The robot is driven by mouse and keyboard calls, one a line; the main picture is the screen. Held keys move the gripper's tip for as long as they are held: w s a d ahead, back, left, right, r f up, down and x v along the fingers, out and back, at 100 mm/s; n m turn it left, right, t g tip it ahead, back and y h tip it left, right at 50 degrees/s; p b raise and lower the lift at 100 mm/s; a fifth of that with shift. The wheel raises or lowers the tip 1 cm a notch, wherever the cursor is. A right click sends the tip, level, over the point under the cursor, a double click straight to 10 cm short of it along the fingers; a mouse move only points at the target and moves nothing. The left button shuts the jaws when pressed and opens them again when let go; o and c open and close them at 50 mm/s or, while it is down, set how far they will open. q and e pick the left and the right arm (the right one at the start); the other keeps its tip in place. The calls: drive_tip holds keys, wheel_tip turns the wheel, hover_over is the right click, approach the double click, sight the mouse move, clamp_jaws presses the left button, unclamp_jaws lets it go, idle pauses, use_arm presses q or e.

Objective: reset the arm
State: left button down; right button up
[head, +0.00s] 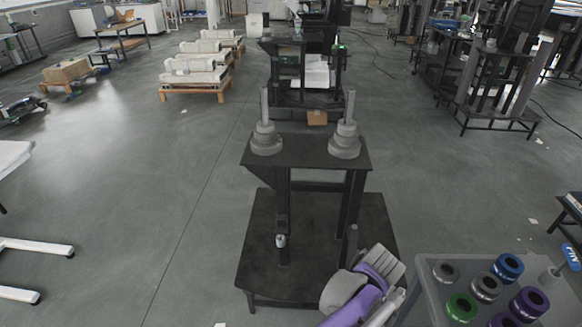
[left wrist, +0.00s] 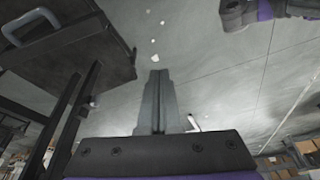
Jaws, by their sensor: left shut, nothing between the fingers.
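In the left wrist view my left gripper (left wrist: 158,102) points away from the camera with its two dark fingers pressed together. It is shut and empty, with the grey floor beyond it. In the head view purple and grey links of one of my arms (head: 365,288) show at the bottom right, in front of the black stand's base. I cannot make out a gripper on these links. No right gripper shows in either view. In the left wrist view another purple and grey part of mine (left wrist: 262,12) shows at the top right.
A black stand (head: 305,150) carries two grey stepped pieces with upright rods (head: 265,137) (head: 345,139). A grey table (head: 425,300) with coloured rings (head: 508,267) is at the bottom right. A dark panel with a handle (left wrist: 33,27) is near my left gripper.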

use_arm(q)
drive_tip(key=s+a+r+m+h+p, duration=0.2)
drive_tip(key=a+r+m+p, duration=0.55)
drive_tip(key=a, duration=0.85)
drive_tip(key=s+a+r+m+t+h+p, duration=0.1)
drive_tip(key=s+a+r+m+t, duration=0.3)
drive_tip(key=s+a, duration=0.5)
drive_tip(key=a+r+m+p, duration=0.1)
drive_tip(key=a+r, duration=0.1)
drive_tip(key=a, duration=0.1)
drive_tip(key=shift+r+m+p, duration=0.2)
drive_tip(key=shift+m+p, duration=0.1)
drive_tip(key=shift+m, duration=0.05)
use_arm(e)
drive_tip(key=w+r, duration=0.3)
drive_tip(key=r, duration=0.8)
drive_tip(key=shift+r, duration=0.4)
drive_tip(key=shift+d, duration=0.1)
